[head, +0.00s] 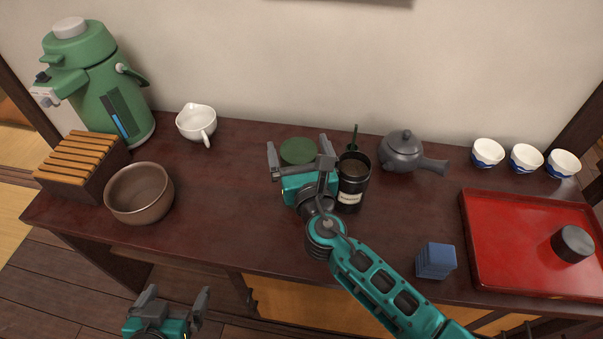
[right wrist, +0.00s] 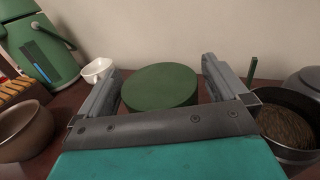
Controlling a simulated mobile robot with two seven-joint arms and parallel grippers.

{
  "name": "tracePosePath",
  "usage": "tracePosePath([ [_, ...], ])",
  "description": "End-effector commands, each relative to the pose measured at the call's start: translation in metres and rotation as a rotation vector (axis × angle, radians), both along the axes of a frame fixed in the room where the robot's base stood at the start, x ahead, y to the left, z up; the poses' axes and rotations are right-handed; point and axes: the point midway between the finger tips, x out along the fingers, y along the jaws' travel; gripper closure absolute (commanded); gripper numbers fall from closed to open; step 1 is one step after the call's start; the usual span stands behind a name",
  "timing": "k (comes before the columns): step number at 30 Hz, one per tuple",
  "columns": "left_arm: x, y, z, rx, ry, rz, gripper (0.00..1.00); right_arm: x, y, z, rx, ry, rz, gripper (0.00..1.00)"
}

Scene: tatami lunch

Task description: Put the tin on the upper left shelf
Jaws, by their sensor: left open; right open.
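A dark open canister (head: 352,185) with a pale label and brown contents stands on the wooden counter; it shows in the right wrist view (right wrist: 290,125) at the right. A round green tin or lid (head: 298,151) sits left of it. In the right wrist view this green thing (right wrist: 160,86) is beyond and between the fingers. I cannot tell which is the tin. My right gripper (head: 299,155) is open and empty, its fingers near the green thing's sides. My left gripper (head: 172,302) is open and empty in front of the counter. No upper left shelf is visible.
A teapot (head: 402,150) and a green scoop (head: 354,138) are by the canister. A blue block (head: 436,260) and red tray (head: 485,225) holding a dark round piece (head: 573,243) lie right. A brown bowl (head: 139,193), white pitcher (head: 197,122) and green dispenser (head: 95,80) stand left.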

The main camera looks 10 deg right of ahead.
Motion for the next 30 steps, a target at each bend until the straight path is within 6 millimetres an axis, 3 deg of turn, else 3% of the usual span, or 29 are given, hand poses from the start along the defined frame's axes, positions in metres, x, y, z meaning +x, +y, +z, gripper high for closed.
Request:
tracePosePath([
  [5, -0.003, 0.0001, -0.0017, 0.0, 0.007, 0.0, 0.0, -0.0002, 0.0003, 0.0, 0.0, 0.0, 0.0, 0.02],
  [30, -0.0068, 0.0, -0.0039, 0.0, 0.015, 0.0, 0.0, 0.0003, 0.0001, 0.001, 0.0, -0.002, 0.0, 0.81],
])
